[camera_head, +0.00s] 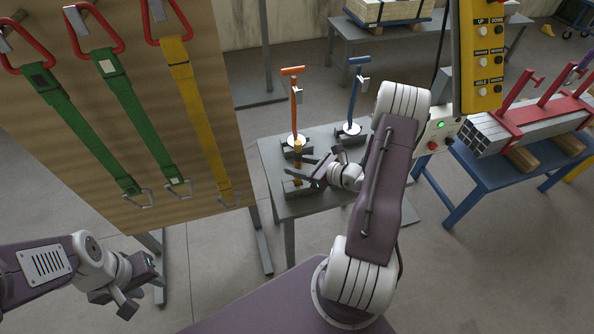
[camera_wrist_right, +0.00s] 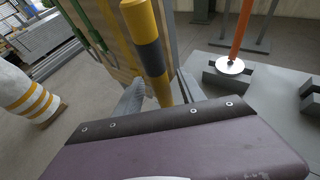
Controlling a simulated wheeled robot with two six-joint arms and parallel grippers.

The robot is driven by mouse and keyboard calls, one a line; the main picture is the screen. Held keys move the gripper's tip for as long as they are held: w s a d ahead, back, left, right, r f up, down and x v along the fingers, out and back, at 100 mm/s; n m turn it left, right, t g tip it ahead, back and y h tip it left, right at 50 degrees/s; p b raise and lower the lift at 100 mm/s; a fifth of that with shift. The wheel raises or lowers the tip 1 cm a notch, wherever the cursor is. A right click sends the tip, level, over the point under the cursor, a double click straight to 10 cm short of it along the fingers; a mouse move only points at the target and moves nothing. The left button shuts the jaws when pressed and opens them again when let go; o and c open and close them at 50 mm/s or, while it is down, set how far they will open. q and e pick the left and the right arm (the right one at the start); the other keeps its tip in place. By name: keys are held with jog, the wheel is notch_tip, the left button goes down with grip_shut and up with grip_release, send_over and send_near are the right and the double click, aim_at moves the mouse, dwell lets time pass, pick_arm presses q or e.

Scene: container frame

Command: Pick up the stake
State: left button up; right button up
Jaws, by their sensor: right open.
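A yellow stake (camera_head: 298,160) with a dark band stands upright in a grey holder (camera_head: 301,187) on the small grey table. In the right wrist view the yellow stake (camera_wrist_right: 149,50) rises between the two fingers of my right gripper (camera_wrist_right: 160,92). That gripper is open, its fingers either side of the stake. In the head view the right gripper (camera_head: 306,172) reaches in from the right at the stake, partly hiding it. My left gripper (camera_head: 140,284) is open and empty at the lower left, well away from the table.
An orange T-handled bar (camera_head: 294,105) and a blue one (camera_head: 354,98) stand in holders behind the stake on the grey table (camera_head: 272,158). A wooden board (camera_head: 120,100) with hanging straps stands at left. A blue bench (camera_head: 480,170) with clamped bars is at right.

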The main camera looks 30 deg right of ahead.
jog(key=x, duration=0.3)
jog(key=shift+w+f, duration=0.15)
jog(key=shift+w, duration=0.05)
jog(key=shift+s, duration=0.1)
grip_shut()
dwell(1.1)
